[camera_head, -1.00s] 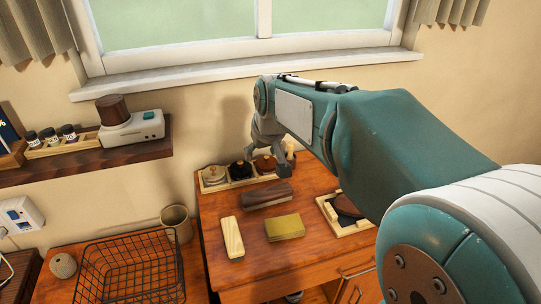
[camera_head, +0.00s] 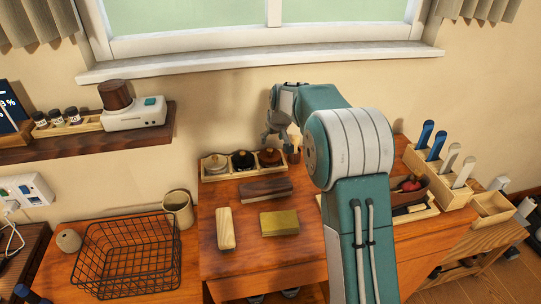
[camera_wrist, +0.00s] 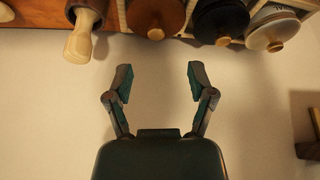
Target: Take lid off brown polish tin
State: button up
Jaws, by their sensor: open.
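The brown polish tin (camera_head: 269,158) is the rightmost of three tins in a light wooden tray (camera_head: 246,174) at the back of the desk, against the wall. In the wrist view the brown tin (camera_wrist: 155,14) shows at the top edge, partly cut off, with a pale wooden knob on its lid. The black tin (camera_wrist: 220,18) and the whitish tin (camera_wrist: 275,30) are beside it. My gripper (camera_wrist: 159,76) is open and empty. Its fingers point toward the brown tin, with a gap between them. In the head view my gripper (camera_head: 276,136) hangs just above and behind it.
A wooden-handled tool (camera_wrist: 82,38) stands close beside the brown tin. A dark brush (camera_head: 265,189), a pale wooden block (camera_head: 225,228) and a yellow block (camera_head: 280,223) lie in front of the tray. The wall and window sill (camera_head: 265,64) are close behind my gripper.

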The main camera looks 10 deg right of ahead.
aim_at(270, 149)
jog(key=x, duration=0.2)
jog(key=shift+w+d+f, duration=0.1)
jog(key=shift+f, duration=0.2)
jog(key=shift+w+d+f, duration=0.2)
jog(key=shift+w+f, duration=0.05)
jog(key=shift+f, duration=0.35)
jog(key=x, duration=0.3)
jog(key=shift+w+a+f, duration=0.1)
jog(key=shift+w+f, duration=0.1)
jog(key=shift+f, duration=0.15)
jog(key=shift+w+a+f, duration=0.15)
jog(key=shift+f, duration=0.1)
jog(key=shift+c, duration=0.4)
jog(key=c, duration=0.9)
